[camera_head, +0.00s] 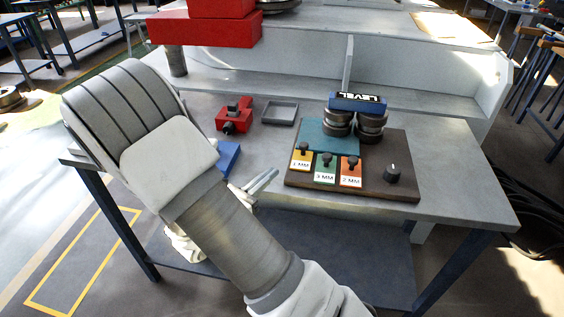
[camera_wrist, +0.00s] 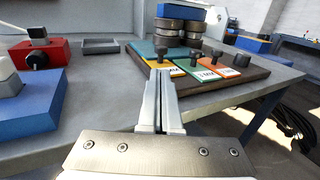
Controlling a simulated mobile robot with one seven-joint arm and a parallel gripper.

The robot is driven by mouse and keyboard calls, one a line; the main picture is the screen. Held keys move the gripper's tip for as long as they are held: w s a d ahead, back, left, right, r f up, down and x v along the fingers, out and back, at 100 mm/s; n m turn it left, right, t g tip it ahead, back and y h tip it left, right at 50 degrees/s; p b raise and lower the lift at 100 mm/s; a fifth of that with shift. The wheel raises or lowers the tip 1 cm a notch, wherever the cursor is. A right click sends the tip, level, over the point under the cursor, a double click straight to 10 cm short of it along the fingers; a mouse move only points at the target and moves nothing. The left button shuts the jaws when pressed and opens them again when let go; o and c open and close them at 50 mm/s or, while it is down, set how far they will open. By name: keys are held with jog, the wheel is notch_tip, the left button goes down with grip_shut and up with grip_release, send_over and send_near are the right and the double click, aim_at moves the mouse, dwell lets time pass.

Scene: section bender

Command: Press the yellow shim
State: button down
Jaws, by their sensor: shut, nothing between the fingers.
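The yellow shim (camera_head: 302,157) is marked 1 MM and has a dark knob. It lies at the left of a row on the brown board (camera_head: 402,168), beside the green shim (camera_head: 326,170) and the orange shim (camera_head: 350,172). In the wrist view the yellow shim (camera_wrist: 176,72) is partly hidden behind my fingertips. My gripper (camera_head: 268,180) is shut and empty, off the front left of the board. In the wrist view the gripper (camera_wrist: 161,75) points towards the yellow shim, and a gap or contact there is hard to judge.
A black knob (camera_head: 392,173) sits at the board's right.

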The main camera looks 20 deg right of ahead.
jog(key=v, duration=0.3)
jog(key=shift+s+a, duration=0.15)
jog(key=shift+a, duration=0.05)
dwell(0.3)
jog(key=s+d+r+m+g+y+p, duration=0.55)
jog(key=s+r+m+g, duration=0.5)
jog(key=s+m, duration=0.3)
jog(key=s+a+r+m+t+y+p, duration=0.2)
jog(key=a+r+m+t+y, duration=0.1)
jog(key=r+m+y, duration=0.2)
jog(key=s+a+r+m+t+y+p, duration=0.2)
jog(key=a+r+m+t+y+p, duration=0.1)
jog(key=r, duration=0.7)
jog(key=shift+s+a+r+m+t+y, duration=0.3)
jog(key=shift+a+m+t+y, duration=0.35)
jog(key=shift+m+y, duration=0.5)
